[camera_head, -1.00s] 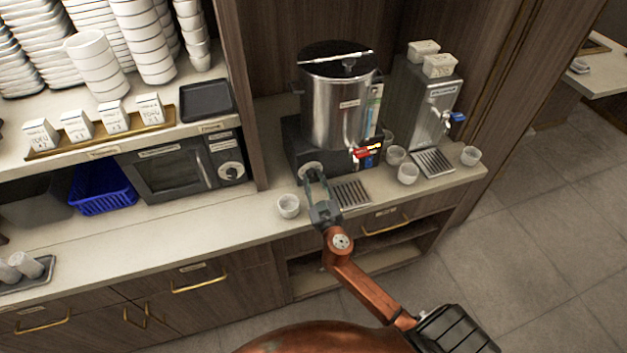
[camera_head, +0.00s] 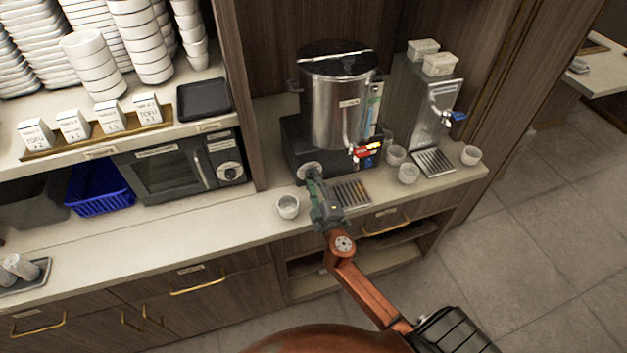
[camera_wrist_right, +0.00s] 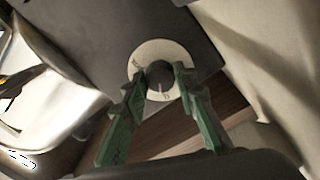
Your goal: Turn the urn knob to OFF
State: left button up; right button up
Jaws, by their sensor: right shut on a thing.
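The steel urn (camera_head: 336,112) stands on a dark base at the back of the counter. Its knob (camera_head: 309,168) sits on a pale round dial on the base's front, low and left. My right gripper (camera_head: 312,178) reaches up to the knob from the front and is shut on it. In the right wrist view the green fingers (camera_wrist_right: 160,80) lie on either side of the dark knob (camera_wrist_right: 160,72), with the pale dial (camera_wrist_right: 148,52) behind. The dial's small marks are too blurred to read. My left gripper is not in view.
A white cup (camera_head: 288,206) stands just left of my right gripper. A drip grille (camera_head: 352,193) lies just right of it. The urn's red-handled tap (camera_head: 361,152) is above and right. A second dispenser (camera_head: 424,110) and several cups stand further right.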

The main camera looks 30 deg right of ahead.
jog(key=shift+n, duration=0.6)
jog(key=shift+a, duration=0.1)
jog(key=o, duration=1.2)
jog(key=shift+c, duration=0.2)
jog(key=v, duration=1.2)
